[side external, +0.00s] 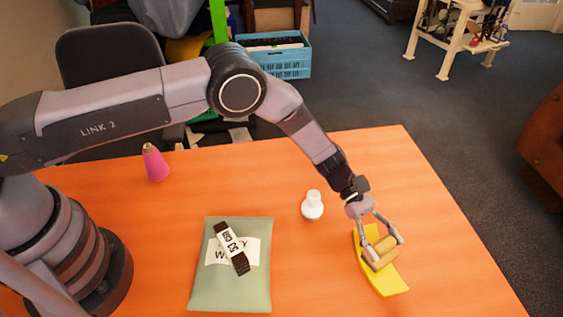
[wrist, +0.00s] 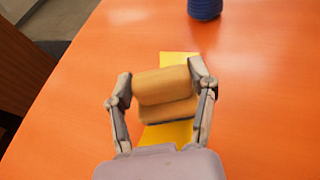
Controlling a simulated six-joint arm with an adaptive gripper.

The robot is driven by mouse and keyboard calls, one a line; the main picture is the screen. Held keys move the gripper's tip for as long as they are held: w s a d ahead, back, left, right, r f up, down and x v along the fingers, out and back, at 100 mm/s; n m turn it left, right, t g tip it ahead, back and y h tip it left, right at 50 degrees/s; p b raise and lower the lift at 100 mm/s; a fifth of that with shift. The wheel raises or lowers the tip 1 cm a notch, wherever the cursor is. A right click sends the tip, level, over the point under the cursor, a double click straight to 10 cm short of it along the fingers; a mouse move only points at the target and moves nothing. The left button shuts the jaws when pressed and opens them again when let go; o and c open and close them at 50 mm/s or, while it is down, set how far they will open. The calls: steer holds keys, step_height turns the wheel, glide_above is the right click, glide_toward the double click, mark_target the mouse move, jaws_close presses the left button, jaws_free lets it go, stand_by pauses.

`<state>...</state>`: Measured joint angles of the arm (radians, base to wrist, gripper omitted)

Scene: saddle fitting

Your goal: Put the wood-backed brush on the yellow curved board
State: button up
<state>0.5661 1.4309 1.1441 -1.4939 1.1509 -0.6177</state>
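The wood-backed brush (side external: 381,254), a tan block, is between the fingers of my gripper (side external: 381,238). The wrist view shows the brush (wrist: 165,95) crosswise, slightly tilted, with a finger at each end; my gripper (wrist: 163,82) looks shut on it. The yellow curved board (side external: 390,281) lies on the table under the brush. Parts of the board (wrist: 170,133) show beyond and below the brush in the wrist view. The brush is over the board's middle; I cannot tell whether it touches the board.
A white bulb-shaped object (side external: 312,207) stands left of the board. A blue ribbed object (wrist: 204,8) shows in the wrist view.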

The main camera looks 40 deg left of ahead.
steer(key=o, duration=0.4)
steer(key=shift+r, duration=0.1)
steer(key=v, duration=1.2)
steer(key=s+a+r+m+t+y, duration=0.1)
steer(key=s+a+r+m+y, duration=0.15)
steer(key=a+r, duration=0.6)
steer(key=s+a+r+m+t+y, duration=0.15)
steer(key=a+r+m, duration=0.25)
steer(key=r, duration=1)
steer(key=s+a+r+m+t+y, duration=0.3)
steer(key=s+a+r+t+y, duration=0.1)
steer(key=s+a, duration=0.7)
steer(key=s+a+r+m+t+y, duration=0.4)
steer(key=s+a+r, duration=0.1)
steer(key=s+a, duration=0.6)
steer(key=shift+s+a+r+y, duration=0.25)
steer(key=shift+s+r+y, duration=0.05)
steer(key=shift+s, duration=0.5)
steer(key=shift+t, duration=0.25)
